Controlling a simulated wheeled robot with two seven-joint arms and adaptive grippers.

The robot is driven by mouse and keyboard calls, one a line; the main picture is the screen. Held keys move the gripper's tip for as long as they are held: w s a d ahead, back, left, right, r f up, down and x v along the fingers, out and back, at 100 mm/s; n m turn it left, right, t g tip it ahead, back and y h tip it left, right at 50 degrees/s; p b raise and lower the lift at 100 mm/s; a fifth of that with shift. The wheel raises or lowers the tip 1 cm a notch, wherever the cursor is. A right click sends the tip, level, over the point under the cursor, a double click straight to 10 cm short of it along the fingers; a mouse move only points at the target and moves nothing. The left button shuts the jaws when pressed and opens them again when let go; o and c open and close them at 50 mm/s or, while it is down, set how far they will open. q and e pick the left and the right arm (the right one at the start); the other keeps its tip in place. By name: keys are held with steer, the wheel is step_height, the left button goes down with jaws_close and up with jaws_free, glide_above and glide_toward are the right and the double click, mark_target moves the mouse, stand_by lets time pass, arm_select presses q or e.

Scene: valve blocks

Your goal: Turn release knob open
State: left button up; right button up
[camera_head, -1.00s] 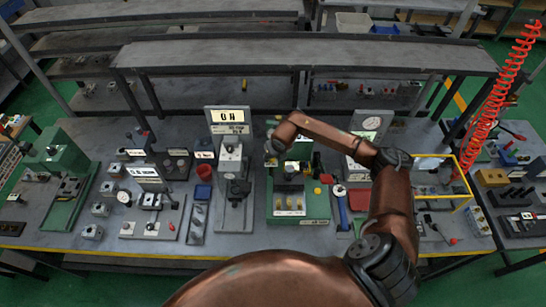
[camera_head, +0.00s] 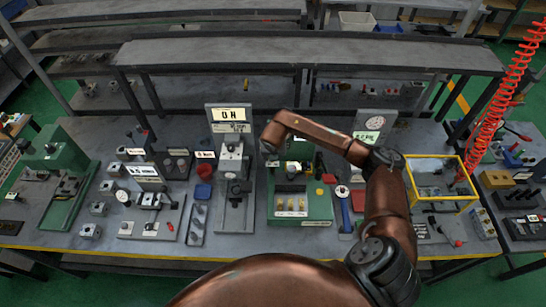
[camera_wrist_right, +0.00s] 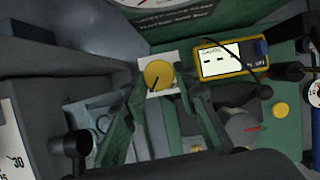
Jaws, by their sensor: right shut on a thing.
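The release knob (camera_wrist_right: 158,74) is a round yellow knob with a dark pointer line on a pale square plate. It shows in the right wrist view, between the two fingertips of my right gripper (camera_wrist_right: 162,80). The fingers are closed in on its two sides, and the exact contact is hard to see. In the head view my copper right arm reaches in from the right, to the back left of the green fixture (camera_head: 305,214). The arm end hides the knob and fingers there. My left gripper is not in view.
A yellow-framed meter (camera_wrist_right: 229,60) and a yellow button (camera_wrist_right: 280,110) lie right of the fingers in the wrist view. A grey press with a display (camera_head: 231,114) stands left of the arm. A yellow cage (camera_head: 440,158) stands on the right.

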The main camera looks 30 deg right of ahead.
steer(key=o, duration=1.2)
steer(key=shift+c, duration=0.2)
steer(key=v, duration=1.2)
